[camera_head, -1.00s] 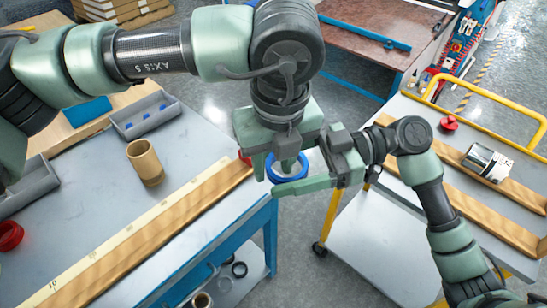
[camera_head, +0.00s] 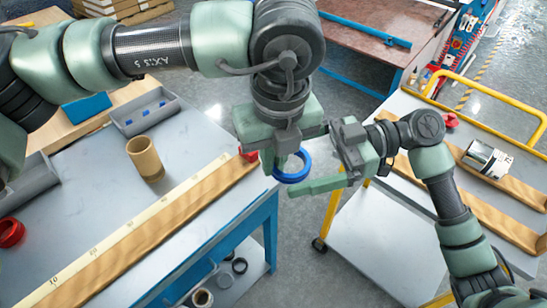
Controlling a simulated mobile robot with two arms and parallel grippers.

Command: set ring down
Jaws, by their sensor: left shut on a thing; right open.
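A blue ring (camera_head: 291,179) hangs in the air between my two grippers, above the gap between the workbench and the trolley. My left gripper (camera_head: 277,168) comes down from above and is shut on the ring at its left side. My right gripper (camera_head: 317,162) is open just right of the ring, with one finger reaching below it in the picture. The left gripper's fingers hide part of the ring.
The grey workbench (camera_head: 85,195) holds a cardboard tube (camera_head: 145,160), a ruler strip, a wooden rail, grey bins and a red ring (camera_head: 11,233). The trolley (camera_head: 375,230) at right carries wooden rails, a metal roll (camera_head: 487,160) and a red piece (camera_head: 450,121). Floor shows between them.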

